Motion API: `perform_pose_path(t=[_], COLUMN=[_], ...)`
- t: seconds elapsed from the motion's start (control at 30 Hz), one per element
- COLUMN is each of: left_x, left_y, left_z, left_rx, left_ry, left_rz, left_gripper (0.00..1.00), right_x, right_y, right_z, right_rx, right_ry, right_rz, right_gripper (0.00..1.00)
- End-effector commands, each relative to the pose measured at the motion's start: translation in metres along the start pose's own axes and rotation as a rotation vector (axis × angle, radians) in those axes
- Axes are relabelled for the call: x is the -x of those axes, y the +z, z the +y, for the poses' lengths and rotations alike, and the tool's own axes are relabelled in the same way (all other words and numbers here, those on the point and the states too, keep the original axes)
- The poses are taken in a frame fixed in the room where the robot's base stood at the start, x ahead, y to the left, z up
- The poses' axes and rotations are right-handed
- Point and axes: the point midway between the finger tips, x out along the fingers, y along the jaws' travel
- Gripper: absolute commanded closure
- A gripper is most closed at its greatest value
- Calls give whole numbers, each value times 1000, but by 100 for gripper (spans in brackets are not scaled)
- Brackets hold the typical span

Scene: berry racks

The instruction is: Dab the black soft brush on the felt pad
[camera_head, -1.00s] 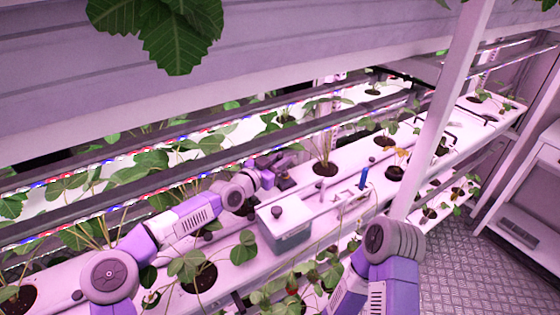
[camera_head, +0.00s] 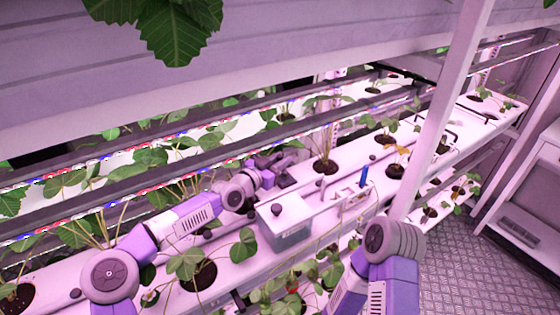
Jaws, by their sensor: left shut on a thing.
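My left gripper (camera_head: 283,166) reaches over the white shelf from the left, just behind the grey box. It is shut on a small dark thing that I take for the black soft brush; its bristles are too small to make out. A dark flat patch (camera_head: 286,183) lies right under and beside the fingertips and may be the felt pad. I cannot tell whether the brush touches it. My right arm comes in at the bottom right, and its gripper does not show.
A grey box (camera_head: 287,231) with a pale lid and dark knob stands in front of the left gripper. A blue-handled tool (camera_head: 363,177) stands upright in a small holder (camera_head: 354,197). Potted strawberry plants (camera_head: 325,167) line the shelf. A white post (camera_head: 440,115) rises at the right.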

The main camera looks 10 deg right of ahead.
Motion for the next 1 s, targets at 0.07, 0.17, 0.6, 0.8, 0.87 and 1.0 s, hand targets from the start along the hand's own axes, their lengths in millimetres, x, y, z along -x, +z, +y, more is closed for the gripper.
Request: perform_pose_path(t=[0.07, 0.17, 0.6, 0.8, 0.87, 1.0], left_x=[0, 0, 0, 0, 0, 0], left_y=[1, 1, 2, 2, 3, 3], left_z=[0, 0, 0, 0, 0, 0], left_rx=[0, 0, 0, 1, 1, 1], left_ry=[0, 0, 1, 1, 1, 1], left_rz=[-1, -1, -2, -3, -3, -4], left_gripper=[100, 100, 100, 100, 100, 100], right_x=[0, -1, -3, -4, -5, -6], right_y=[0, 0, 0, 0, 0, 0], right_z=[0, 0, 1, 2, 2, 2], right_rx=[0, 0, 0, 0, 0, 0], right_ry=[0, 0, 0, 0, 0, 0], right_rz=[0, 0, 0, 0, 0, 0], right_gripper=[57, 57, 57, 57, 57, 57])
